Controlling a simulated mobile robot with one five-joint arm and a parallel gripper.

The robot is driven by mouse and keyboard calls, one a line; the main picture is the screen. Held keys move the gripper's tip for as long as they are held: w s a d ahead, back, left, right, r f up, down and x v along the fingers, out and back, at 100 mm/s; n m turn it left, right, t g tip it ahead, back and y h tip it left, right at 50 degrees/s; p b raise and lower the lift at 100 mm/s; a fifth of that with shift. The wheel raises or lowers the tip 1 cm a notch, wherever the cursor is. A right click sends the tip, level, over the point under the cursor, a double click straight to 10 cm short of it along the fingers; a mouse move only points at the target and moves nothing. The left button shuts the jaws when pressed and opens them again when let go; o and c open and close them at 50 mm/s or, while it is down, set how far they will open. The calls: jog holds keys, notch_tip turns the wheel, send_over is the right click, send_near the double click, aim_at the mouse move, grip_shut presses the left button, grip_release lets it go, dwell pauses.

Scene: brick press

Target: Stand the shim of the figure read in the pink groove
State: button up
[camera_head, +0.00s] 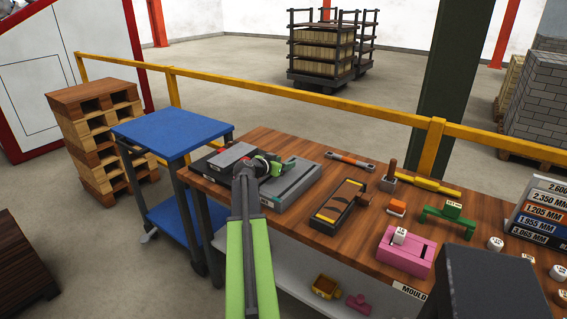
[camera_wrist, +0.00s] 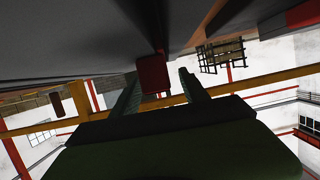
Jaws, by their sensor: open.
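The pink block (camera_head: 407,255) sits at the front of the wooden table, and a small white piece (camera_head: 400,236) with dark marks stands on its top; whether that piece is in the groove I cannot tell. More small white pieces (camera_head: 495,244) with unreadable marks stand to the right. A board of figures (camera_head: 540,212) behind them shows lines such as 2.350 MM and 1.205 MM. My gripper (camera_head: 277,166) is at the table's left, over the grey press plate, far from the pink block. In the wrist view its fingers (camera_wrist: 158,92) are apart, with a dark red piece (camera_wrist: 152,74) beyond them.
A grey plate unit (camera_head: 290,188) lies below my gripper. A dark box (camera_head: 490,280) stands at front right. A yellow rail (camera_head: 300,95) runs behind.

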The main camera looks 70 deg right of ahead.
jog(key=p+v, duration=0.6)
jog(key=v, duration=1)
jog(key=shift+a+r+p, duration=0.1)
jog(key=shift+a+p, duration=0.05)
jog(key=shift+p, duration=0.15)
jog(key=shift+w+a+r, duration=0.15)
jog(key=shift+w+a, duration=0.05)
jog(key=shift+a, duration=0.35)
notch_tip(320, 180, up, 7)
jog(key=p, duration=0.7)
jog(key=shift+d, duration=0.1)
